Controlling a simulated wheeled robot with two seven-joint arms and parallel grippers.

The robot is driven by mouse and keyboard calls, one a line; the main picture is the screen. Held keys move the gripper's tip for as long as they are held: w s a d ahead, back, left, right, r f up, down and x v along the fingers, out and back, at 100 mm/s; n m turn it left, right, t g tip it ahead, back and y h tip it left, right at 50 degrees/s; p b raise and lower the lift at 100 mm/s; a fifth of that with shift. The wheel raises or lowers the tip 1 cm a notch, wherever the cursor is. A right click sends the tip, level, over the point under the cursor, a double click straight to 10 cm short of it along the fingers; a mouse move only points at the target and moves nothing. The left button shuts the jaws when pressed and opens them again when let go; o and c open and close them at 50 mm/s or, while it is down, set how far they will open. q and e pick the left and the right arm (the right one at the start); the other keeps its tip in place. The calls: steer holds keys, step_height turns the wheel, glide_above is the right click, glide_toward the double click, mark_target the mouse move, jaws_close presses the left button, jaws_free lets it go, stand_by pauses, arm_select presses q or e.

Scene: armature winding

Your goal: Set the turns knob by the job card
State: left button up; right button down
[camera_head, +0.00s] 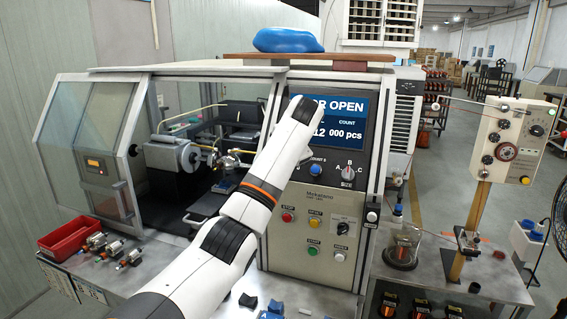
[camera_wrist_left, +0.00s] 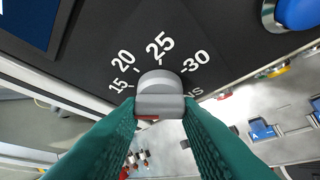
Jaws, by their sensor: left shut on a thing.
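In the left wrist view, the grey turns knob (camera_wrist_left: 156,82) sits on a dark panel with the numbers 15, 20, 25 and 30 around it. My left gripper (camera_wrist_left: 159,108) has its two green fingers shut on the knob's sides. A small red mark shows at the knob's lower edge. The knob's rounded top is nearest the 25, but its exact setting is hard to tell. In the head view my left arm hides this knob and the gripper. I cannot make out a job card. My right gripper is out of view.
The winding machine's display (camera_head: 345,122) shows "OPEN" and "000 pcs", partly hidden by my arm. A red bin (camera_head: 68,240) stands at left.

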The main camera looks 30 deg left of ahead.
arm_select(q)
steer(key=shift+f, duration=0.15)
steer(key=o, duration=1)
steer(key=shift+r, duration=0.2)
steer(key=shift+b+v, duration=1)
steer(key=shift+v, duration=4.9)
steer(key=shift+s, duration=0.1)
